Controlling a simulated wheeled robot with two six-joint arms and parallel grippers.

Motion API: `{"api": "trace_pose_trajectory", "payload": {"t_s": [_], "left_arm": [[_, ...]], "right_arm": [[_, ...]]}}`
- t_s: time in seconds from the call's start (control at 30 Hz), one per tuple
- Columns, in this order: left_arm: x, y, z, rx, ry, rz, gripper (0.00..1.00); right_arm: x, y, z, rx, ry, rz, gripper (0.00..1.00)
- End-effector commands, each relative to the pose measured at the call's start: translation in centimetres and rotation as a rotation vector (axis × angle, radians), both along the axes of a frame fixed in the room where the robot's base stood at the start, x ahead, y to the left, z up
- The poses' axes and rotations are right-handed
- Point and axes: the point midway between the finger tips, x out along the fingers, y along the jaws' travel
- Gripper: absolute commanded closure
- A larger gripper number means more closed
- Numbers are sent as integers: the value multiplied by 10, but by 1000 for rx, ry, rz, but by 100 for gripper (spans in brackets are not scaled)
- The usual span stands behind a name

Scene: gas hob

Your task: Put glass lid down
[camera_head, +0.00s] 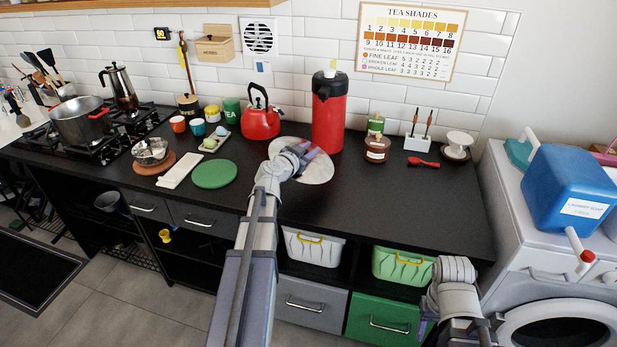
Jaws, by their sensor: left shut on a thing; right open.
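A pale, round disc that looks like the glass lid (318,172) is at the middle of the black counter, in front of the red kettle and the red flask. My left gripper (306,154) is over the middle of the disc and is shut on it, most likely by its knob, which the gripper hides. I cannot tell whether the lid touches the counter or is just above it. A steel pot (80,122) stands uncovered on the gas hob at the left. My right gripper (428,327) is open, low in front of the counter at the green bin and drawer, partly hidden by its arm.
A red kettle (260,117) and a tall red flask (328,115) stand close behind the lid. A green round mat (214,174) lies to its left. The counter (400,205) is clear to the right front. A moka pot (120,88) stands on the hob.

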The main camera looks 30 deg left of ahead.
Motion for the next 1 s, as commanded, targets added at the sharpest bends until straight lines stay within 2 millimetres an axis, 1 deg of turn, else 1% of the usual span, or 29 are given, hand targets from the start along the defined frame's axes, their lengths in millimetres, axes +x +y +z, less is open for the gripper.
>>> {"api": "trace_pose_trajectory", "payload": {"t_s": [0.03, 0.13, 0.2, 0.37, 0.43, 0.73, 1.0], "left_arm": [[0, 0, -18, 0, 0, 0, 100], [0, 0, -30, 0, 0, 0, 100], [0, 0, -33, 0, 0, 0, 100], [0, 0, -32, 0, 0, 0, 100], [0, 0, -36, 0, 0, 0, 100], [0, 0, -70, 0, 0, 0, 100], [0, 0, -68, 0, 0, 0, 100]], "right_arm": [[0, 0, -18, 0, 0, 0, 50], [0, 0, -30, 0, 0, 0, 50], [0, 0, -34, 0, 0, 0, 50], [0, 0, -32, 0, 0, 0, 50], [0, 0, -36, 0, 0, 0, 50], [0, 0, -70, 0, 0, 0, 50], [0, 0, -69, 0, 0, 0, 50]]}}
